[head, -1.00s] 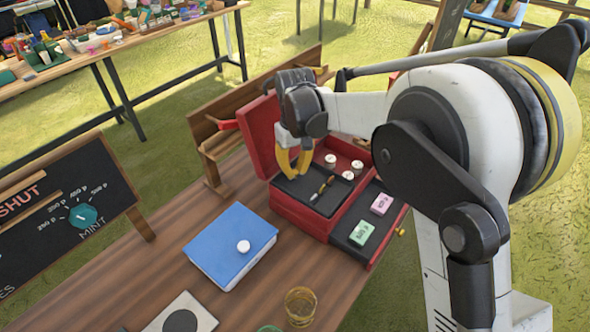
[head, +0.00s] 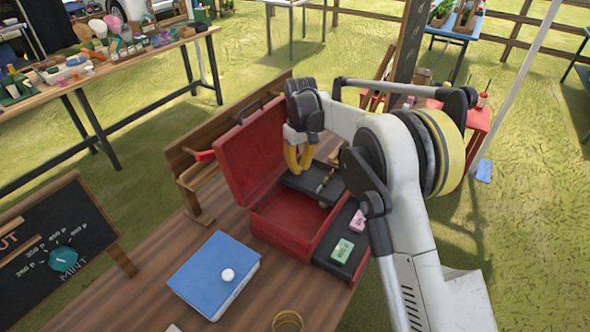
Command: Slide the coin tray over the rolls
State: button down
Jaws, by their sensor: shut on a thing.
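The dark coin tray (head: 325,195) sits in the back right part of the open red box (head: 258,228), with a small brownish, pen-like item (head: 325,180) in it. My gripper (head: 297,167), with yellow fingers, is shut on the tray near its back left edge. The white rolls do not show now; the tray covers the part of the box where they stood. The front left part of the box is a bare red floor (head: 287,215).
The raised lid (head: 247,155) stands behind.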

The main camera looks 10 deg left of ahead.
jog(key=shift+w+d, duration=0.1)
jog(key=c, duration=1.6)
grip_release()
jog(key=shift+w, duration=0.1)
jog(key=shift+f, duration=0.1)
notch_tip(320, 180, up, 12)
